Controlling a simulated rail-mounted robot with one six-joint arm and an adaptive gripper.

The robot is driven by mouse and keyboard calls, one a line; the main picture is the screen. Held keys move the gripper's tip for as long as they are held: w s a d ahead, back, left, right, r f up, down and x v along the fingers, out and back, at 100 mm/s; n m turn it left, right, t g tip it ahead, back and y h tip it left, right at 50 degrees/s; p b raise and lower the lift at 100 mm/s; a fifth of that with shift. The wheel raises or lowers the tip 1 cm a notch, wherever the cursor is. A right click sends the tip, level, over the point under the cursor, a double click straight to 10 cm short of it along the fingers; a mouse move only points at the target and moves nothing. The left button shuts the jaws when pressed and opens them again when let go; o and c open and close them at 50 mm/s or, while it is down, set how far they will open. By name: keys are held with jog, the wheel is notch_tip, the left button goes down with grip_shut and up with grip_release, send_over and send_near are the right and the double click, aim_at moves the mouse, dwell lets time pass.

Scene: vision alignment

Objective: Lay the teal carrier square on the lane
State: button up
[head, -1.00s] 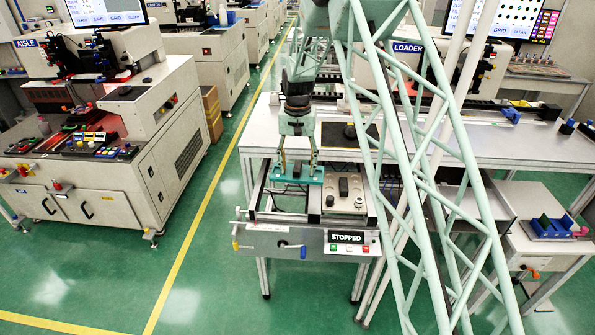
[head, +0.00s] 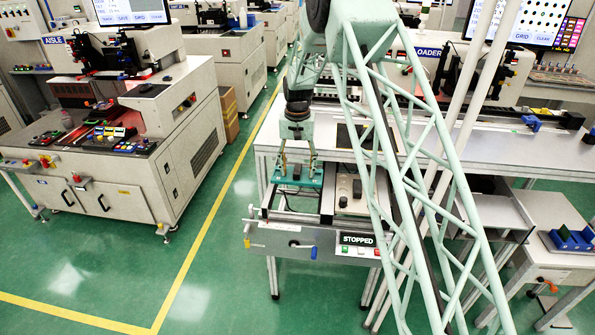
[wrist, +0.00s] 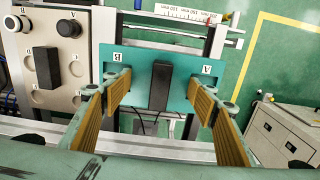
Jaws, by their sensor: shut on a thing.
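The teal carrier (head: 288,183) is a flat plate over the lane (head: 327,206), a frame with rails at the table's front. In the wrist view the carrier (wrist: 136,64) shows corner letters A and B and a dark upright block (wrist: 160,85) in its middle. My gripper (head: 297,171) is shut on the carrier, its ribbed fingers (wrist: 160,80) standing on either side of the block. One lane rail (wrist: 217,42) shows beyond the carrier's right part. The carrier hides much of the lane, and I cannot tell whether it touches the rails.
A pale fixture plate (wrist: 62,58) with round recesses and dark pieces lies beside the carrier. A white ruler (wrist: 185,13) lies past its far edge. A STOPPED panel (head: 358,240) is on the lane's front. The AISLE machine (head: 190,150) stands left across open green floor.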

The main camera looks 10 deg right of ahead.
jog(key=shift+f, duration=0.1)
jog(key=shift+f+b, duration=1.45)
jog(key=shift+f, duration=2.05)
jog(key=shift+f, duration=0.35)
jog(key=o, duration=1.1)
notch_tip(320, 180, up, 10)
jog(key=shift+r, duration=1)
